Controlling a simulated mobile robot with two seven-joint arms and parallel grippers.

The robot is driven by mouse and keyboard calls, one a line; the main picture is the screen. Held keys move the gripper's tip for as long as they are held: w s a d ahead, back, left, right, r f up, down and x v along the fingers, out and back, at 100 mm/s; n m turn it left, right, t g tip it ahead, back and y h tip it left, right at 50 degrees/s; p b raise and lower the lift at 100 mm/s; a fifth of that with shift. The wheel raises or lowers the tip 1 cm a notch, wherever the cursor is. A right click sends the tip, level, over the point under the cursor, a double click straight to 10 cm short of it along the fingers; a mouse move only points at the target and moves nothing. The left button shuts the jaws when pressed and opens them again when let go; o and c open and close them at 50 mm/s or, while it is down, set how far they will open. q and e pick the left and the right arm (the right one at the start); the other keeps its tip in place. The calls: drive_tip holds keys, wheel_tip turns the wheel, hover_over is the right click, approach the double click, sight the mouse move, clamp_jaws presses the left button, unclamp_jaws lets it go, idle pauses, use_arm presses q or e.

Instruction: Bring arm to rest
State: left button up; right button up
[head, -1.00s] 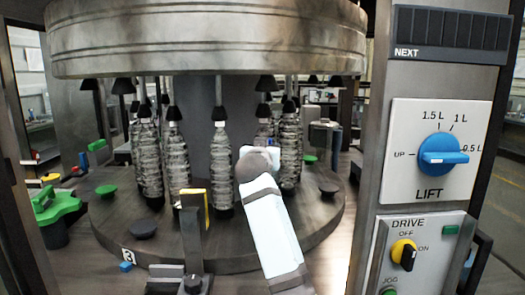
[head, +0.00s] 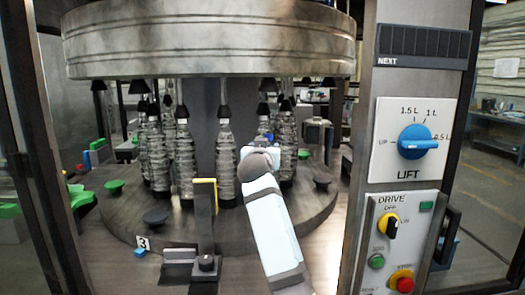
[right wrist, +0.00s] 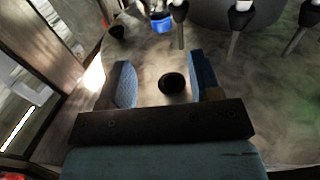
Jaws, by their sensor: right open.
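My right arm (head: 272,230) reaches forward from the bottom of the head view, over the front of the round machine table (head: 305,215). Its gripper is hidden behind the wrist there. In the right wrist view my right gripper (right wrist: 163,82) is open, its two blue-padded fingers apart with nothing between them. A dark round pad (right wrist: 172,83) on the table below shows through the gap. My left gripper is in neither view.
Several clear bottles (head: 226,165) stand in a ring under the big metal drum (head: 210,40). A post with a yellow strip (head: 204,215) stands left of my arm. The panel with the lift knob (head: 417,142) and drive switches (head: 388,225) stands at right.

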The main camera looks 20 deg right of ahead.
drive_tip(key=shift+w+d+f, duration=0.15)
drive_tip(key=shift+w+d, duration=0.05)
